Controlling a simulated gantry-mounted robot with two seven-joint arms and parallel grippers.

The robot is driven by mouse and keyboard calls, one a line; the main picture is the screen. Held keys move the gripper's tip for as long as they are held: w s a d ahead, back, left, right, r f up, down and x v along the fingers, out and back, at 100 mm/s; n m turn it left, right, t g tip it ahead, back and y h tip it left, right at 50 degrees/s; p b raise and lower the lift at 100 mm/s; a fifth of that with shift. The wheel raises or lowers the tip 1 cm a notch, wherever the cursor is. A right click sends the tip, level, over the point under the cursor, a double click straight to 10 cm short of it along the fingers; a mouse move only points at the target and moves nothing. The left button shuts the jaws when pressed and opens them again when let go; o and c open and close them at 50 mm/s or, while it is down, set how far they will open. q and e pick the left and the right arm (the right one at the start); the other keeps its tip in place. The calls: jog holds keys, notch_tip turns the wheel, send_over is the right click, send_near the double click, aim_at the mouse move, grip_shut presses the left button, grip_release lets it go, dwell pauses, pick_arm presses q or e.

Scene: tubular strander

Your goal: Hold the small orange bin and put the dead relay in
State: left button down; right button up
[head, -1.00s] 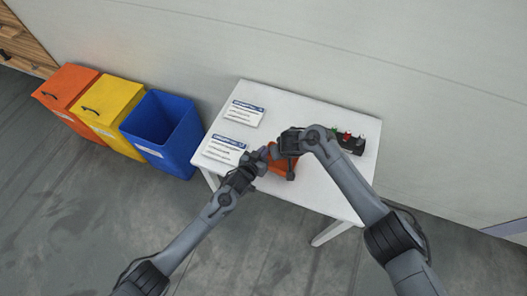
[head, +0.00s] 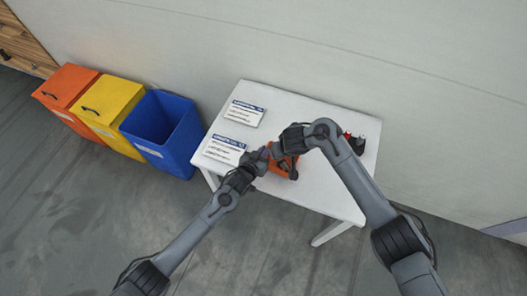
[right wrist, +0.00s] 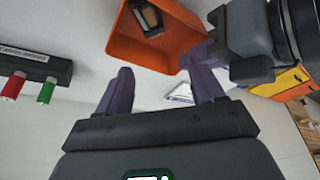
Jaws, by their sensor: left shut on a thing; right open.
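The small orange bin (head: 283,166) is over the front part of the white table, partly hidden by my grippers. My left gripper (head: 263,156) is shut on its left side; this hold also shows at the top right of the right wrist view. In that view the orange bin (right wrist: 152,62) is open towards me, and a dark relay with a brownish face (right wrist: 147,17) lies inside it. My right gripper (right wrist: 163,76) is open, with nothing between its fingers, close beside the bin. In the head view my right gripper (head: 277,150) is beside the left one, its fingertips hard to make out.
A dark holder (right wrist: 50,69) with red and green parts stands behind my right arm. Two printed cards (head: 244,113) lie on the white table (head: 300,105). Closed orange (head: 68,84) and yellow (head: 108,100) bins and an open blue bin (head: 165,150) stand left on the floor.

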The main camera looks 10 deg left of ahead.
jog(key=v, duration=0.7)
jog(key=shift+r, duration=0.35)
jog(key=shift+s+d, duration=0.1)
pick_arm(q)
jog(key=c, duration=1.2)
grip_release()
